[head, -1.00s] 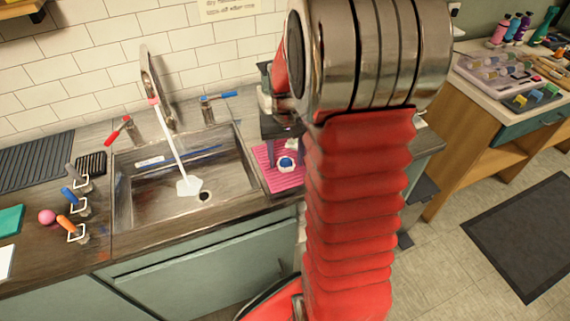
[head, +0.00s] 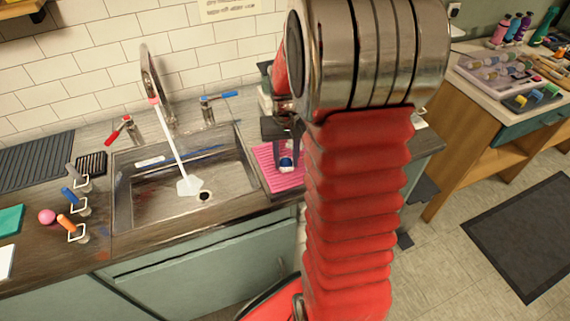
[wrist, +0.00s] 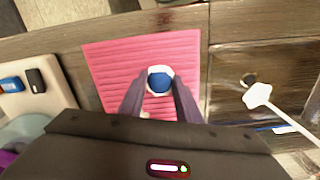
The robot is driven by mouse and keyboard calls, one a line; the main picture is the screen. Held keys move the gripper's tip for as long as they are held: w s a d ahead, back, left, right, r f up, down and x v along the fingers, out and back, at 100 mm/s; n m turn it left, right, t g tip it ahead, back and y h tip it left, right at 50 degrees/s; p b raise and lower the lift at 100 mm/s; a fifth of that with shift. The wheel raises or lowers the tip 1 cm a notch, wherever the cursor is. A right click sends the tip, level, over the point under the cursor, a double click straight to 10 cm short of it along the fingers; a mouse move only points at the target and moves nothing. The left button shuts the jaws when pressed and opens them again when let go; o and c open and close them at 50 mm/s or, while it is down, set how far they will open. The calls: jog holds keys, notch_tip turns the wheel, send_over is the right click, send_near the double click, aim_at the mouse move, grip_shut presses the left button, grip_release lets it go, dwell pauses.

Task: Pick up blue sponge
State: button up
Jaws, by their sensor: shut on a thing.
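The blue sponge (wrist: 159,81) appears as a round blue thing with a white rim on the pink ribbed mat (wrist: 108,60). In the wrist view it lies between the tips of my gripper (wrist: 158,84), which is shut on it. In the head view my gripper (head: 287,160) reaches down to the mat right of the sink, and the sponge (head: 286,163) shows small between the dark fingers. The fingers hide part of it. I cannot tell whether it touches the mat.
In the wrist view a cream tray (wrist: 40,103) with blue and black items is at the left. Handled tools and a pink ball (head: 47,216) are on the left counter.

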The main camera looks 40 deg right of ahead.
aim_at(286, 161)
jog(key=c, duration=0.5)
notch_tip(286, 161, up, 10)
dwell(0.6)
jog(key=o, duration=0.6)
jog(key=shift+f, duration=0.1)
jog(key=c, duration=0.4)
